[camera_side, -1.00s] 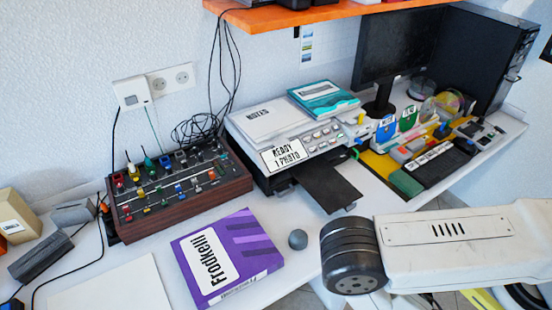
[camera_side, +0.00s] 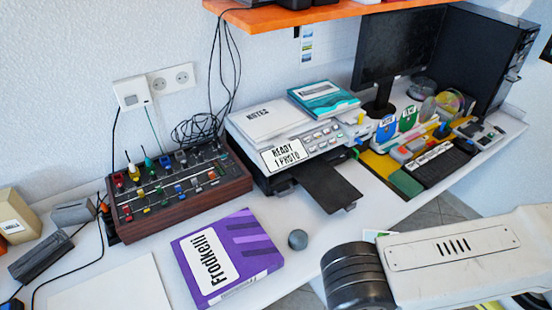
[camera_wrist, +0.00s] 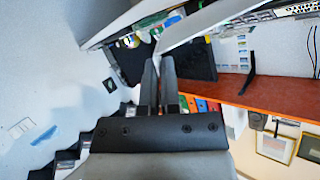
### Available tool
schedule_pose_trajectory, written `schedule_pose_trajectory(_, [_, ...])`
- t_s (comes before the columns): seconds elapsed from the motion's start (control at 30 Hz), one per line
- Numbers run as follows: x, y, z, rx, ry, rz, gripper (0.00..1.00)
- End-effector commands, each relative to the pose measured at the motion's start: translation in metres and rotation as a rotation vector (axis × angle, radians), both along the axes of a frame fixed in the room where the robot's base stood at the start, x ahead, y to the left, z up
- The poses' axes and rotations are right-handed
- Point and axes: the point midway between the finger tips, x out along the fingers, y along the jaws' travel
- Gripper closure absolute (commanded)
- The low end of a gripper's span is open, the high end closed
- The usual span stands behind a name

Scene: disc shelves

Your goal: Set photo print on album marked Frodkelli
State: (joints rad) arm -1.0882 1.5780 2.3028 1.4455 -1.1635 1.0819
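The purple album marked Frodkelli (camera_side: 255,238) lies flat at the front of the desk in the side view, its label facing up. In the wrist view my gripper (camera_wrist: 158,60) has its two dark fingers close together. A thin pale sheet (camera_wrist: 195,28), which looks like the photo print, runs from the fingertips up to the right. In the side view a small white-edged green corner (camera_side: 374,234) shows behind my arm, right of the album and beyond the desk edge. My fingers are hidden there. The sheet's picture side is not clear.
A printer labelled READY 1 PHOTO (camera_side: 285,153) stands behind the album, its black tray (camera_side: 325,185) bare. A grey ball (camera_side: 298,239) sits right of the album. A control box (camera_side: 180,188) stands at left. An orange shelf (camera_side: 300,17) hangs above.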

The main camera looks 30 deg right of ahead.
Motion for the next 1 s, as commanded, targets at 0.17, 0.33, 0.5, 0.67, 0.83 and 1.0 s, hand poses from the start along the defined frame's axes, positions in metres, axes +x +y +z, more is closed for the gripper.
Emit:
schedule_pose_trajectory(0.17, [0.001,0.000,0.000,0.002,-0.001,-0.014,1.00])
schedule_pose_trajectory(0.33, [0.003,-0.002,0.002,0.003,-0.001,-0.070,1.00])
schedule_pose_trajectory(0.5, [0.008,-0.008,0.006,0.004,-0.003,-0.172,1.00])
schedule_pose_trajectory(0.67, [0.014,-0.017,0.011,0.004,-0.002,-0.291,1.00])
schedule_pose_trajectory(0.83, [0.020,-0.029,0.019,0.004,-0.002,-0.411,1.00])
schedule_pose_trajectory(1.0, [0.024,-0.041,0.027,0.002,-0.001,-0.507,1.00])
